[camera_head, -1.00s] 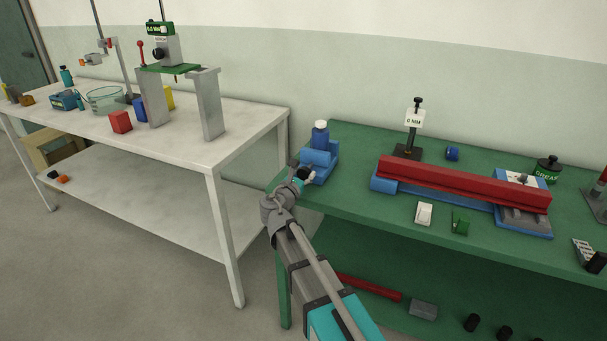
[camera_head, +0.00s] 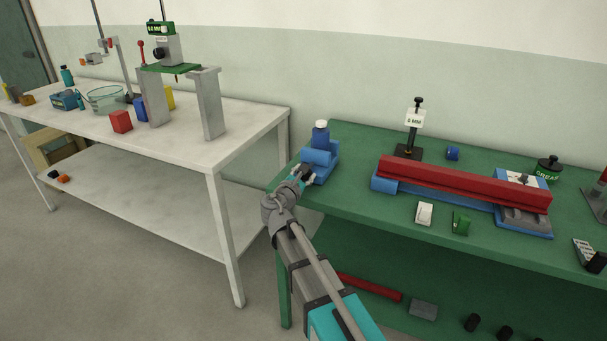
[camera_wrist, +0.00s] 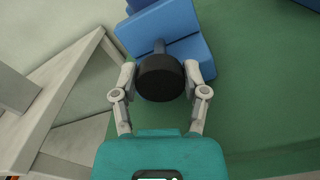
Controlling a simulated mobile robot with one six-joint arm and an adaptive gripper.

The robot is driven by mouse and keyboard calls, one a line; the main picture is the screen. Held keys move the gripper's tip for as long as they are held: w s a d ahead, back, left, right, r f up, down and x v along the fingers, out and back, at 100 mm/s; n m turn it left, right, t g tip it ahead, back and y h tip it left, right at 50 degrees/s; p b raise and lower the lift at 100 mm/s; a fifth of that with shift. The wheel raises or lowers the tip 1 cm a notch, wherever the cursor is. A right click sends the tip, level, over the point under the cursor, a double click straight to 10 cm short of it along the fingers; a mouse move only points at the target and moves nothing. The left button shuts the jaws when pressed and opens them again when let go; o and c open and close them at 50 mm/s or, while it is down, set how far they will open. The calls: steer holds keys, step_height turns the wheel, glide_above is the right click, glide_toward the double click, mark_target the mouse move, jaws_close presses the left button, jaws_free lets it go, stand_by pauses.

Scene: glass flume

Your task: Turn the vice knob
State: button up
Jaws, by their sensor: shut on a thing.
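The blue vice (camera_head: 320,160) stands at the left end of the green bench, with a blue bottle with a white cap (camera_head: 320,132) at its top. In the wrist view the vice body (camera_wrist: 168,32) is at the top, and its round black knob (camera_wrist: 160,78) sticks out toward me on a short shaft. My gripper (camera_wrist: 160,84) has one finger on each side of the knob and is shut on it. In the head view my gripper (camera_head: 302,174) is at the front of the vice and mostly hides the knob.
A long red bar on blue supports (camera_head: 462,182) lies to the right on the green bench (camera_head: 360,200). A gauge stand (camera_head: 412,125) is behind it. A white table (camera_head: 200,140) stands to the left, with a gap between. Bench surface right of the vice is clear.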

steer(key=m, duration=0.5)
steer(key=shift+d+m, duration=0.1)
steer(key=shift+m, duration=0.2)
steer(key=m, duration=0.4)
steer(key=shift+f+m, duration=0.1)
steer(key=shift+m, duration=0.2)
steer(key=o, duration=1.1)
steer(key=shift+o, duration=0.2)
steer(key=shift+s, duration=0.15)
steer(key=v, duration=1.1)
steer(key=shift+s, duration=0.35)
